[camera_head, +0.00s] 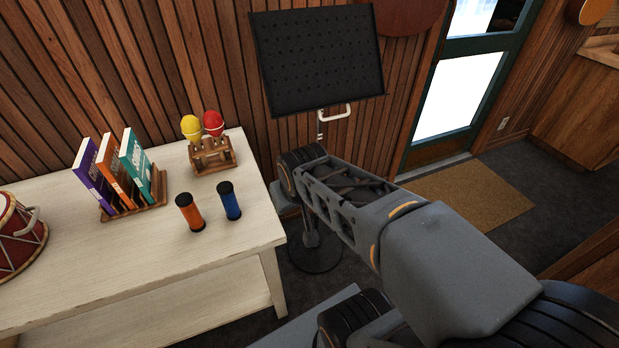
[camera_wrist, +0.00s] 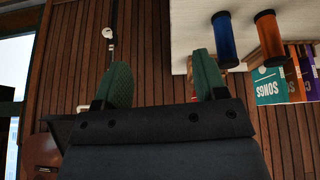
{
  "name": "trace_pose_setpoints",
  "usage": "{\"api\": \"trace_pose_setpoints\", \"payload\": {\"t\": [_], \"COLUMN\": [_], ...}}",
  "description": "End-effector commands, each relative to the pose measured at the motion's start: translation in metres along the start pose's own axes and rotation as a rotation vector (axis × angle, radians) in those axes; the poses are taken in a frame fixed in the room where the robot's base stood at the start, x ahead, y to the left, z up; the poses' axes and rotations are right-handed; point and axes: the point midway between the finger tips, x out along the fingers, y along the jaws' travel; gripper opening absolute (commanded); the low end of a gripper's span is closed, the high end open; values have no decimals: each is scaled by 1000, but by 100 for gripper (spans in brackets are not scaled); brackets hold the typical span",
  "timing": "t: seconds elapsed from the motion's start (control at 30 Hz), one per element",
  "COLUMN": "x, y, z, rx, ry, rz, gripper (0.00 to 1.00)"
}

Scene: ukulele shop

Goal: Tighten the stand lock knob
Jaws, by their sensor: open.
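A music stand has a black perforated desk (camera_head: 318,60) and a round dark base (camera_head: 316,256) on the floor. A pale bent handle (camera_head: 336,113) sits on its pole just under the desk; my arm hides much of the lower pole. In the wrist view, which looks turned over, a thin dark pole (camera_wrist: 113,48) rises left of my fingers, with a small pale knob-like piece (camera_wrist: 107,32) on it. I cannot tell whether this piece is the lock knob. My gripper (camera_wrist: 162,80) is open and empty, its green-padded fingers apart, not visibly touching the stand.
A whitewashed table (camera_head: 80,262) stands close at left. It holds an orange shaker (camera_head: 189,212), a blue shaker (camera_head: 230,201), a rack with yellow and red maracas (camera_head: 212,156), several books (camera_head: 120,172) and a red drum (camera_head: 18,232). A slatted wall is behind; a doormat (camera_head: 470,203) lies right.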

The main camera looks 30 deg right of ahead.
Motion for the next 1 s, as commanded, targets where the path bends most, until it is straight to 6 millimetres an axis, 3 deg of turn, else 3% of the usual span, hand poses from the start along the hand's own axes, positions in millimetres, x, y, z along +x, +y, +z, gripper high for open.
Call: {"api": "trace_pose_setpoints", "payload": {"t": [0.03, 0.2, 0.33, 0.5, 0.7, 0.9, 1.0], "x": [41, 141, 209, 281, 333, 353, 358], "y": [16, 86, 136, 188, 224, 238, 241], "z": [-2, -40, -58, -58, -39, -25, -27], "rx": [23, 52, 34, -10, -45, -61, -64], "ry": [50, 319, 533, 773, 976, 1083, 1105], "rz": [39, 175, 228, 235, 191, 151, 142], "gripper": [65, 65, 65, 65, 65, 65, 65]}}
